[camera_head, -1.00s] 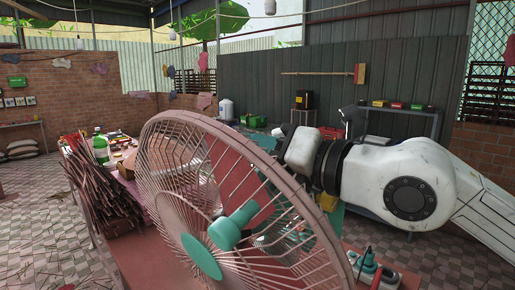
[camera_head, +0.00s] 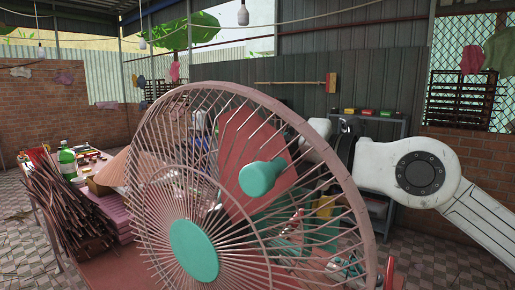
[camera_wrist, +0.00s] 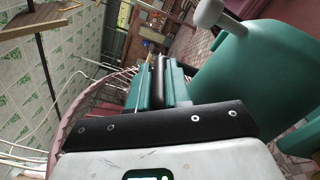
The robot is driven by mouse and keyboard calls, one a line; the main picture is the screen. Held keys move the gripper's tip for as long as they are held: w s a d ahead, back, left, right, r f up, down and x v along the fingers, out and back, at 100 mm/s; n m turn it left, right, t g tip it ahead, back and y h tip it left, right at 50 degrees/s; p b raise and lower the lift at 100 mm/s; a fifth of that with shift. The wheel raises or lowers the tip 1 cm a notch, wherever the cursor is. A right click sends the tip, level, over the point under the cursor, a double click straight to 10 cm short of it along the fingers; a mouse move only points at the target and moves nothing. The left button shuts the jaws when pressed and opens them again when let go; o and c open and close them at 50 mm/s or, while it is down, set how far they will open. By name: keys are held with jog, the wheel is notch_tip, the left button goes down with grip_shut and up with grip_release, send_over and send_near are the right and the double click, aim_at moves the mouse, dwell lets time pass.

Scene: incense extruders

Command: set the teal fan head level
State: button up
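The fan head stands close in the head view, with a round pinkish wire cage (camera_head: 345,185), a teal front hub (camera_head: 194,250) and a teal knob-like part (camera_head: 262,177) behind the wires. The cage looks tilted, though its exact angle is hard to judge. In the wrist view a large smooth teal housing (camera_wrist: 250,85) with a pale knob fills the right side, and cage wires show at left. My gripper (camera_wrist: 158,82) points beside that housing, its fingers close together around a dark strip. I cannot tell whether they touch anything. In the head view it is mostly hidden behind the cage.
A bundle of brown sticks (camera_head: 68,205) and a green bottle (camera_head: 67,163) are on the cluttered table at left. A shelf with coloured boxes (camera_head: 375,113) stands behind my arm. Tiled floor (camera_head: 455,240) is open at right.

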jog(key=o, duration=0.4)
jog(key=b+v, duration=0.4)
jog(key=v, duration=0.6)
jog(key=shift+s+d, duration=0.2)
jog(key=shift+d, duration=0.15)
jog(key=shift+r, duration=0.1)
